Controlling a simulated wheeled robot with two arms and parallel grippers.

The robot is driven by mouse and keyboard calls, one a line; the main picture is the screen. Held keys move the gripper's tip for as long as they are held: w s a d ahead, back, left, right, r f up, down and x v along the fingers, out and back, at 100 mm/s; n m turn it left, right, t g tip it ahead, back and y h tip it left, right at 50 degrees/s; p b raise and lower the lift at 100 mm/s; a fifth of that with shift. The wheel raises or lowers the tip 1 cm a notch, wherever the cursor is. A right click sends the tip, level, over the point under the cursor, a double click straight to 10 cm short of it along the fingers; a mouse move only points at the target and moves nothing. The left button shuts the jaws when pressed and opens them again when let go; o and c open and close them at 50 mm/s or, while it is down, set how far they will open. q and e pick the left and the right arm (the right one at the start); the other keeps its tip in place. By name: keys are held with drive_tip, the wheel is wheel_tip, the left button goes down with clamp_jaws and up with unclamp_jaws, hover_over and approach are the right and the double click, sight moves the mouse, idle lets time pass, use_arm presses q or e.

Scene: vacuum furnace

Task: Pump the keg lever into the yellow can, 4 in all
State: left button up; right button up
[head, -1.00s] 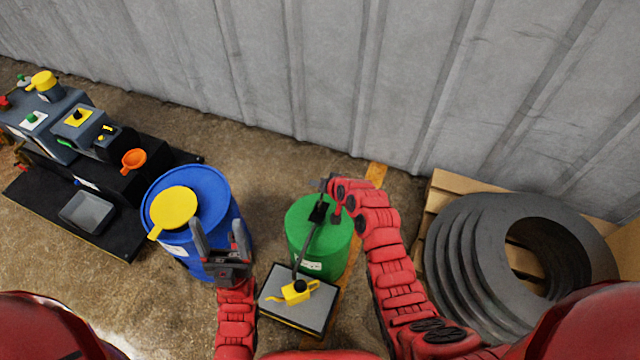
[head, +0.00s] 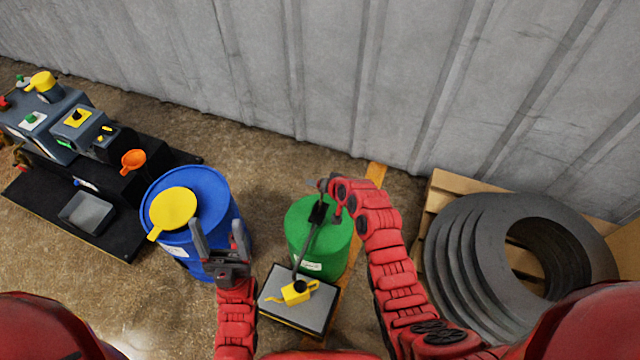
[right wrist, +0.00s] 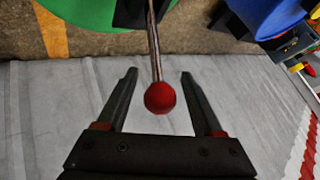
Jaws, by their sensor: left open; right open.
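The green keg (head: 335,238) stands in the middle of the head view, with a dark pump and a spout running down toward the yellow can (head: 297,292). The can stands on a grey-topped stand (head: 275,290) in front of the keg. The keg's lever ends in a red ball (right wrist: 160,97), which shows in the right wrist view between the open fingers of my right gripper (right wrist: 160,90), with gaps on both sides. In the head view the right gripper is mostly hidden at the keg's top. My left gripper (head: 220,243) is open and empty in front of the blue drum.
A blue drum (head: 215,190) with a yellow lid or funnel (head: 173,212) stands left of the keg. Grey rings (head: 470,250) lie on a wooden pallet (head: 440,190) at the right. Pump machinery (head: 95,150) stands far left. A corrugated wall (head: 320,80) closes the back.

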drive_tip(key=p+v, duration=0.1)
drive_tip(key=v, duration=1)
drive_tip(key=shift+s, duration=0.2)
